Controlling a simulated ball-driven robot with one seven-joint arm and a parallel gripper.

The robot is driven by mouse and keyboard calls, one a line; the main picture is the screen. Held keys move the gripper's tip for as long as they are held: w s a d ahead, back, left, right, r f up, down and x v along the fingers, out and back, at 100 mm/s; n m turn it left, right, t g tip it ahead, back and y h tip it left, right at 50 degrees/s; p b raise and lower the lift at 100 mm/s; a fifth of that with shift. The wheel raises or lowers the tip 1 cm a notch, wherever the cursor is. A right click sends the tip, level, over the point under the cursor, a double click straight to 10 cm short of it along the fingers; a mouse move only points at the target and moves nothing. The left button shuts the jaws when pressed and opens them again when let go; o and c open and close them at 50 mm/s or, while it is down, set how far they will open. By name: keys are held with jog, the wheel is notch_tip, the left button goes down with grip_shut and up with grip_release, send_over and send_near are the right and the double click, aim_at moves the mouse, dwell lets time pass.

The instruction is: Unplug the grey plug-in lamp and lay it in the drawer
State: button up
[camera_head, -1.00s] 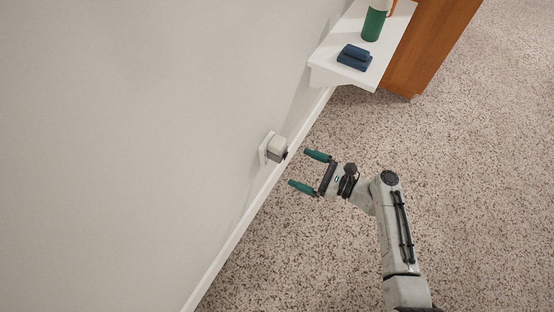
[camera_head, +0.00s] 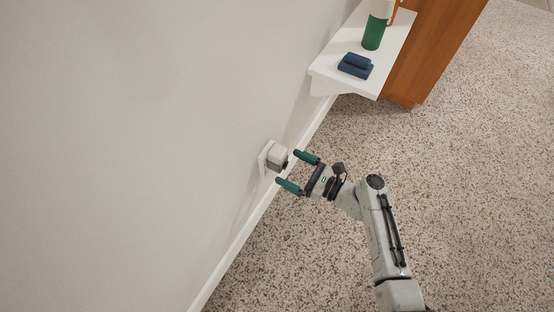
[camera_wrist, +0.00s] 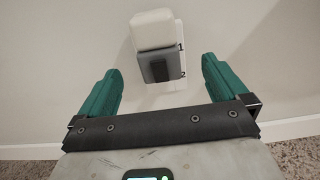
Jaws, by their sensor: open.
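The grey plug-in lamp (camera_head: 284,166) sits at a white outlet plate (camera_head: 264,160) low on the wall, beside a white block (camera_head: 277,155). In the wrist view the grey lamp (camera_wrist: 155,67) is directly below the white block (camera_wrist: 152,30), and the plate (camera_wrist: 179,55) shows the numbers 1 and 2. My gripper (camera_head: 292,171) is open and empty, with its green fingertips just short of the lamp. In the wrist view the fingers (camera_wrist: 160,85) stand either side of the lamp's lower part, apart from it. The drawer is not in view.
A white wall shelf (camera_head: 327,72) holds a dark blue object (camera_head: 355,65) and a green bottle (camera_head: 374,32). A wooden cabinet (camera_head: 425,55) stands beyond it. A white baseboard (camera_head: 240,240) runs along the wall. The speckled carpet (camera_head: 470,170) is clear.

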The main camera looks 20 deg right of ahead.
aim_at(280, 162)
jog(key=shift+x, duration=2.25)
jog(key=shift+c, duration=0.3)
jog(key=c, duration=1.7)
jog(key=shift+o, duration=0.2)
jog(key=shift+p+v, duration=1.25)
jog(key=shift+v, duration=1.7)
